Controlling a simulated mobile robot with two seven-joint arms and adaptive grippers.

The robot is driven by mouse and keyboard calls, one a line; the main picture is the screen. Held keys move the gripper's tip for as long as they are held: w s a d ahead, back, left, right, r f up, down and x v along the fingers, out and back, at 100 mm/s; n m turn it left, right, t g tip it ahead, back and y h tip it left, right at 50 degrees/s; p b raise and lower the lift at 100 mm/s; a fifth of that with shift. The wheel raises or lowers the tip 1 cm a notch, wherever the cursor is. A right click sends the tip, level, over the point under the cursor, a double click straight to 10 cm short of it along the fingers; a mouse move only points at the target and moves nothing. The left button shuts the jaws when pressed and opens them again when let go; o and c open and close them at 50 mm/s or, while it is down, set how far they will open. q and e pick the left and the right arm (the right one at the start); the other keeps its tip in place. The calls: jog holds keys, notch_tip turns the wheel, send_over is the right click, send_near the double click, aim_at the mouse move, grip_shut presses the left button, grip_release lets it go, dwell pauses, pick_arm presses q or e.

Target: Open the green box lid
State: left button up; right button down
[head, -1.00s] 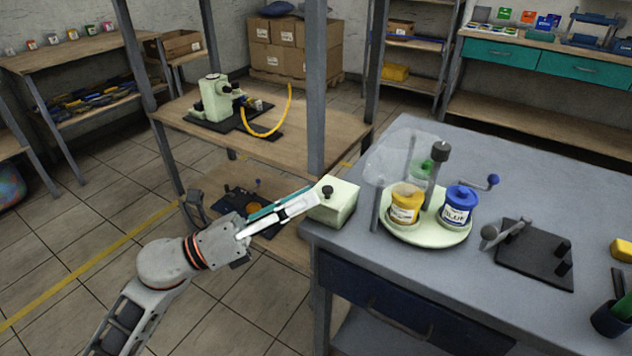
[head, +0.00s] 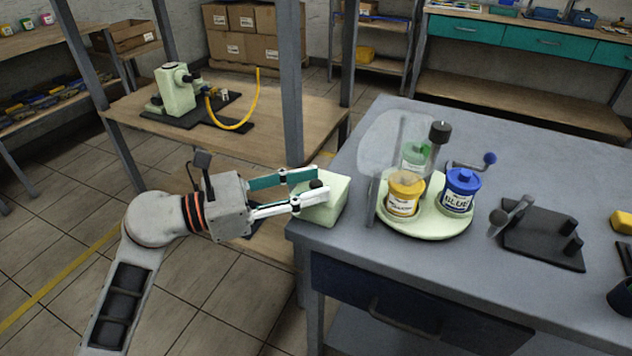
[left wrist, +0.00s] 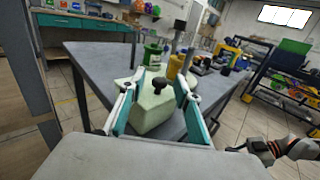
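The pale green box (head: 328,210) sits at the near left corner of the grey workbench. Its lid has a black knob (head: 317,184) on top. In the left wrist view the box (left wrist: 152,110) and knob (left wrist: 158,84) lie between my fingers. My left gripper (head: 319,185) is open, its fingers spread on either side of the knob. I cannot tell whether the fingers touch it. The lid looks closed. My right gripper does not show in the head view. Part of an arm with an orange ring shows at the right of the left wrist view, its fingers unclear.
A round pale green tray (head: 425,228) carries yellow (head: 405,196) and blue (head: 461,193) jars, with a clear curved shield beside it. A black plate with a lever (head: 540,238) lies to the right. A grey post (head: 291,90) rises behind the gripper.

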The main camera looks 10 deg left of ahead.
pick_arm(q)
jog(key=shift+x, duration=0.85)
